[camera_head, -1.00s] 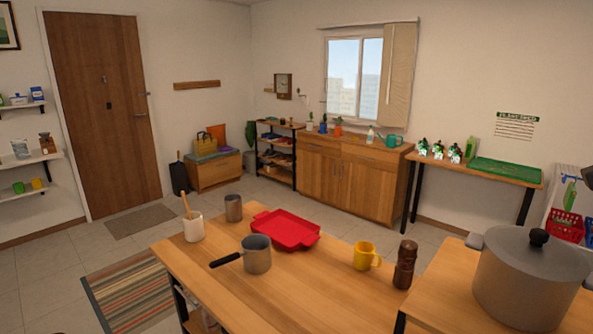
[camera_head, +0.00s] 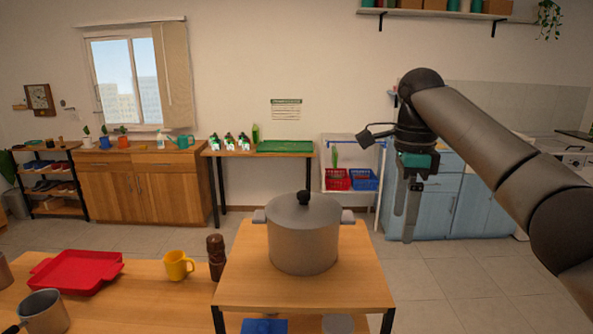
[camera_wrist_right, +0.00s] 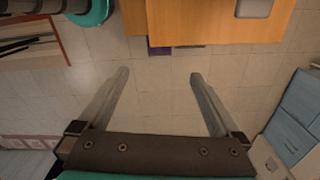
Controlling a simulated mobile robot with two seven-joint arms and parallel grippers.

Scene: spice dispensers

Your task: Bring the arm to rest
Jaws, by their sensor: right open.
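My right arm comes in from the right in the head view. Its gripper (camera_head: 405,225) hangs fingers-down in free air, to the right of the small wooden table and in front of the blue cabinets. In the right wrist view the two fingers of the gripper (camera_wrist_right: 158,76) are spread apart. Nothing is between them but the tiled floor far below. My left gripper is not in view.
A large grey lidded pot (camera_head: 303,240) stands on the small table (camera_head: 245,285). A pepper mill (camera_head: 216,257), yellow mug (camera_head: 178,265), red tray (camera_head: 75,272) and saucepan (camera_head: 44,312) are on the table at left. Blue cabinets (camera_head: 440,205) stand behind. Floor right of the small table is clear.

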